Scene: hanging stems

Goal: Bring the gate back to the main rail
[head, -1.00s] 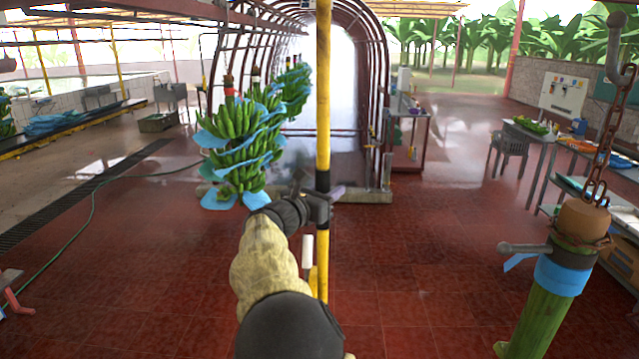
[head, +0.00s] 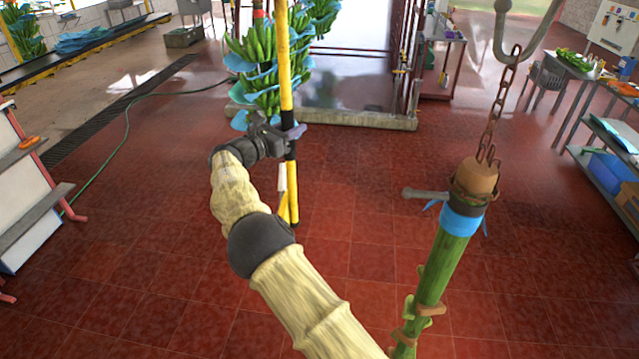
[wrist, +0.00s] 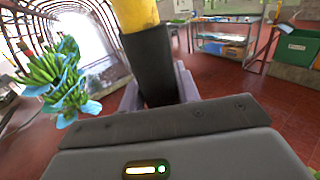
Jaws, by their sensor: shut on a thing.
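A yellow pole (head: 285,70) hangs upright in the head view. It has a black sleeve (head: 291,150) on its lower part and more yellow below. My gripper (head: 291,133) is shut around this sleeve. In the wrist view the sleeve (wrist: 152,65) stands between the two grey fingers, with the yellow part (wrist: 136,13) above it. The pole's top runs out of both views. The main rail and the gate overhead are not in view.
A stem (head: 447,255) with a blue band and a side bar hangs by a chain (head: 498,105) at near right. Green banana bunches (head: 262,85) hang behind the pole, by a low kerb (head: 345,120). A shelf unit (head: 25,190) stands left. Red tiled floor between is open.

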